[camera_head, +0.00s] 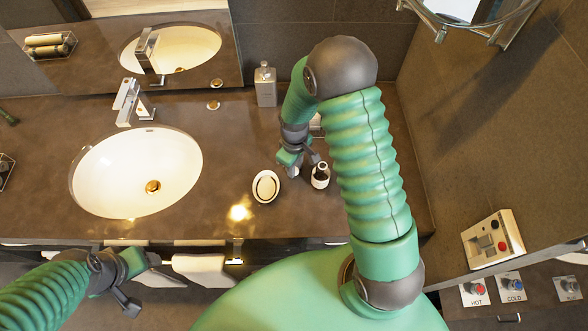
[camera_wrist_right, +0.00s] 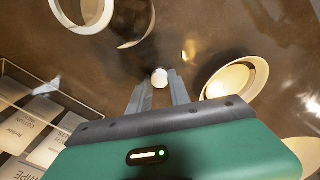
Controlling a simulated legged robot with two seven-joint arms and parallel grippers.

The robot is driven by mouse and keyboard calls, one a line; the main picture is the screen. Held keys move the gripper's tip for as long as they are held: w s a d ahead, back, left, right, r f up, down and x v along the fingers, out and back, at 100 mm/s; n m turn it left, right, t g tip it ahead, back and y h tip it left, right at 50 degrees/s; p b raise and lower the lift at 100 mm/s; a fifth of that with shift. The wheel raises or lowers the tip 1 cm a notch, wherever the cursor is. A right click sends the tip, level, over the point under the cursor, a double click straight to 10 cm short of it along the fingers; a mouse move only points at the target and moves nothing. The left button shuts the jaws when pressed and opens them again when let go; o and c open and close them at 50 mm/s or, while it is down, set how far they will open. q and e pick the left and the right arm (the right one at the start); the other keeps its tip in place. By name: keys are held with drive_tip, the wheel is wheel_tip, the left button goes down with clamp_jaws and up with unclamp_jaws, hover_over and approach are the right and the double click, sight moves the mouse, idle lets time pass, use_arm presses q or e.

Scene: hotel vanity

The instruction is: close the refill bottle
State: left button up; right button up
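The refill bottle (camera_head: 320,180) is a small dark bottle with a white label, upright on the counter. A pale ring shows at its top. My right gripper (camera_head: 306,162) is just left of it, partly hidden by my own arm links. In the right wrist view, a small white round cap (camera_wrist_right: 160,77) sits between the two fingertips, which look shut on it; it appears apart from the bottle. My left gripper (camera_head: 143,282) is open and empty, in front of the counter's front edge at lower left.
A white oval soap dish (camera_head: 266,186) lies left of the bottle. A grey dispenser (camera_head: 265,86) stands at the back. The white sink (camera_head: 136,172) and its tap (camera_head: 130,100) are at left. An amenity box (camera_wrist_right: 40,120) shows in the wrist view. A wall closes the right side.

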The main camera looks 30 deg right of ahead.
drive_tip(key=shift+d, duration=0.1)
drive_tip(key=shift+c, duration=1.1)
drive_tip(key=shift+d, duration=0.1)
clamp_jaws()
